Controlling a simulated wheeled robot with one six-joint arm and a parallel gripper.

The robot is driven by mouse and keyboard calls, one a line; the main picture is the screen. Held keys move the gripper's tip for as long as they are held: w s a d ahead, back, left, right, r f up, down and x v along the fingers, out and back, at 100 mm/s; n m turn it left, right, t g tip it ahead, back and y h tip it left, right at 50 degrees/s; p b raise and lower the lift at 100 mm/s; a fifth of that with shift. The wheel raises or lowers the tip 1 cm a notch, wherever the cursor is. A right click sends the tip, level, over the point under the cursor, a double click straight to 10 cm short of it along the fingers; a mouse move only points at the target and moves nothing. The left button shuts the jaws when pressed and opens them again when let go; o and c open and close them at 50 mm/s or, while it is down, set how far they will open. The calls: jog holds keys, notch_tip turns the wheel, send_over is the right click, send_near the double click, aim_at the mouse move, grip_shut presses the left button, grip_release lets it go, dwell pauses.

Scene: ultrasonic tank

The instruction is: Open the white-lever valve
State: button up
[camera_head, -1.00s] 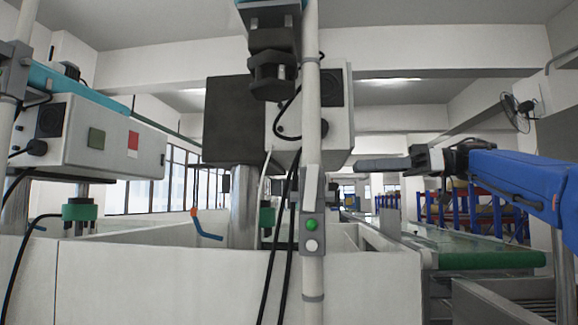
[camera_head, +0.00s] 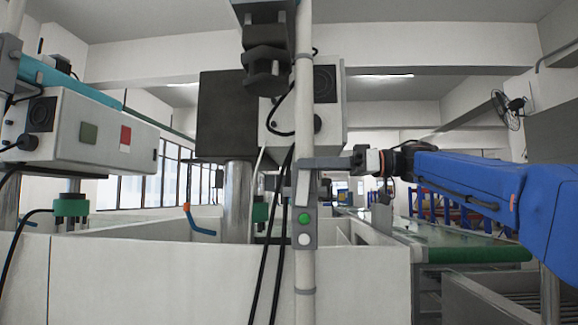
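I cannot clearly pick out a white-lever valve in this view. A pale upright piece (camera_head: 303,188) sits on the white vertical pole, above a grey box (camera_head: 304,230) with a green and a white button. My gripper (camera_head: 312,163) reaches in from the right on the blue arm. Its dark grey fingers are seen side-on and overlap the pole just above the pale piece. I cannot tell whether they touch it. Whether the fingers are apart or together is hidden by the side view.
A white tank wall (camera_head: 150,280) spans the front. A blue hooked handle with an orange top (camera_head: 200,228) hangs behind it. Black cables (camera_head: 272,235) run beside the pole (camera_head: 305,110). A green-edged conveyor (camera_head: 475,255) is at right. Control boxes (camera_head: 85,135) stand at left.

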jog(key=shift+w+a, duration=0.1)
jog(key=shift+a, duration=2.65)
grip_shut()
